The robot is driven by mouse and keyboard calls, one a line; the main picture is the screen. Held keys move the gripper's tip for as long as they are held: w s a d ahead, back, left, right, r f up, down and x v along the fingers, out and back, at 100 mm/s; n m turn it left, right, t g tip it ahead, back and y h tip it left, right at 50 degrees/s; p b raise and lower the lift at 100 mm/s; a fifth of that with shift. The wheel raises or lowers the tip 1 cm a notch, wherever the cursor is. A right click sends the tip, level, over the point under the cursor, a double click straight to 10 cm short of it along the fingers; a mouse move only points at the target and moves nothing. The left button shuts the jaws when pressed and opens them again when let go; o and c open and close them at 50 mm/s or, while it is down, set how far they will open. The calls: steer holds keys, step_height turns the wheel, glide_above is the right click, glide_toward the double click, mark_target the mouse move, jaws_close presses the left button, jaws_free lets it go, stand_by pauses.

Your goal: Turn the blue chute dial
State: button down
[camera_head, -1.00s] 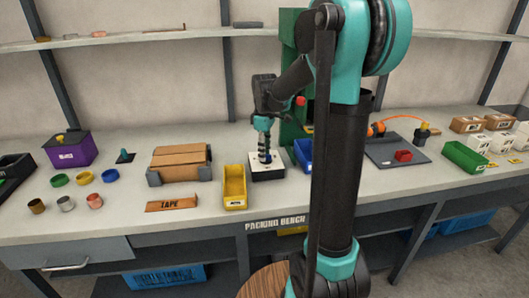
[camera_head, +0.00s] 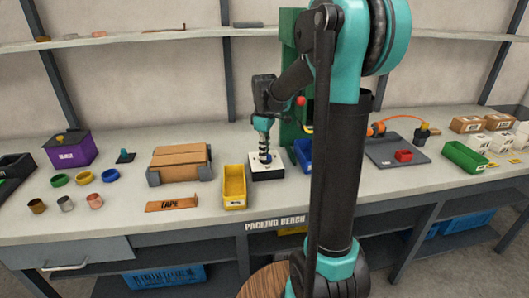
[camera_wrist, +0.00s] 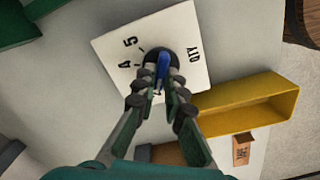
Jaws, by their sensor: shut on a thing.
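The blue dial (camera_wrist: 163,66) sits on a dark round base on a white panel (camera_wrist: 186,22). The panel carries the marks 4, 5 and QTY. In the wrist view my gripper (camera_wrist: 162,82) has its two fingertips closed around the dial, hiding its sides. The dial's lower end and some of the panel's marks are hidden by the fingers. In the head view my gripper (camera_head: 265,151) points down onto the white dial box (camera_head: 268,174), which stands on the bench. The dial itself is mostly hidden there.
A yellow bin (camera_head: 235,204) stands close left of the dial box, and a blue bin (camera_head: 302,157) close right. A green upright housing (camera_head: 290,115) rises behind. A cardboard box (camera_head: 180,160) is farther left on the packing bench (camera_head: 120,222).

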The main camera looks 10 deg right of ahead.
steer(key=m, duration=0.6)
steer(key=shift+w+d, duration=0.15)
steer(key=m, duration=0.5)
steer(key=shift+d+m, duration=0.1)
steer(key=shift+m, duration=0.2)
steer(key=m, duration=0.6)
steer(key=shift+d, duration=0.15)
steer(key=m, duration=0.5)
steer(key=shift+d+m, duration=0.1)
steer(key=shift+m, duration=0.3)
steer(key=c, duration=1.6)
jaws_free()
steer(key=shift+r, duration=0.1)
step_height(320, 180, up, 12)
